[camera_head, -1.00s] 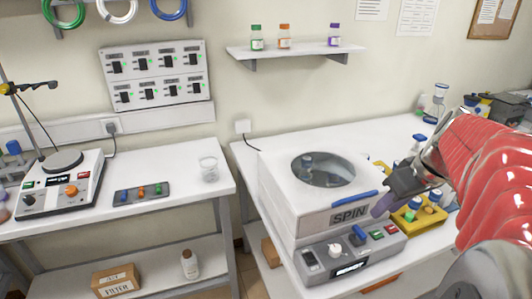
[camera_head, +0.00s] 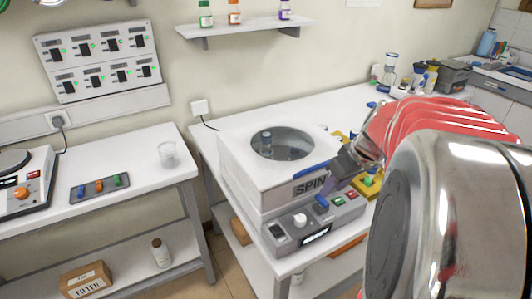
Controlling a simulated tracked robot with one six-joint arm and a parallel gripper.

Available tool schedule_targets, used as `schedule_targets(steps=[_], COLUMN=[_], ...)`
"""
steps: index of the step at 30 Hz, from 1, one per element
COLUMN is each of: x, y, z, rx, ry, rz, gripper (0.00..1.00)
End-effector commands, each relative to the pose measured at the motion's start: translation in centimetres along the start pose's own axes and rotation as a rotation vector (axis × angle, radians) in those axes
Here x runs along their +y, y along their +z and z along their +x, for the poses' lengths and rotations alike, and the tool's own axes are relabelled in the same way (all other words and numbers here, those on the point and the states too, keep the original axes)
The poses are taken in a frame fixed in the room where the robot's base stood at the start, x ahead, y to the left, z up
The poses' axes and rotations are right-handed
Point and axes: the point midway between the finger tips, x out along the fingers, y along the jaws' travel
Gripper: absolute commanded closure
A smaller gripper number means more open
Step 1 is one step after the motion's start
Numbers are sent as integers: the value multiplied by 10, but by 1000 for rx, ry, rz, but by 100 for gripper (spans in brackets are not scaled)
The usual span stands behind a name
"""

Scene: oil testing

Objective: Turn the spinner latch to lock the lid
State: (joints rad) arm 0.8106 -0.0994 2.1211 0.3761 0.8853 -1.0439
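The white spinner (camera_head: 247,180) stands on the right table. Its lid, with a round window (camera_head: 282,143), looks shut. A blue handle (camera_head: 311,170) is on the lid's front edge, above the SPIN label. The blue latch (camera_head: 321,203) is on the grey front panel, right of a white knob (camera_head: 300,220). My gripper (camera_head: 329,187) comes in from the right, its dark purple-grey fingers pointing down and left just above the latch. It covers part of the SPIN label. I cannot tell whether the fingers touch the latch or are apart.
A yellow rack (camera_head: 368,187) and several bottles stand right of the spinner, partly behind my arm. The left table (camera_head: 130,185) holds a glass beaker (camera_head: 167,154) and a small button panel (camera_head: 100,188). A wall shelf (camera_head: 245,28) hangs above. The space between the tables is open.

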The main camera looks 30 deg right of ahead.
Motion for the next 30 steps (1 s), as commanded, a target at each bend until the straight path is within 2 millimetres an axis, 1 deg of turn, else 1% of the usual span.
schedule_targets(steps=[1,6,9,12,17,25,30], x=[-1,-1,-1,-1,0,0,0], y=[1,0,1,0,0,0,0], z=[9,35,49,59,66,66,66], rx=[-3,-2,-3,-1,0,0,0], ry=[-3,-3,-3,-2,0,0,0], rz=[0,1,1,0,1,0,0], gripper=[69,69,69,69,69,69,81])
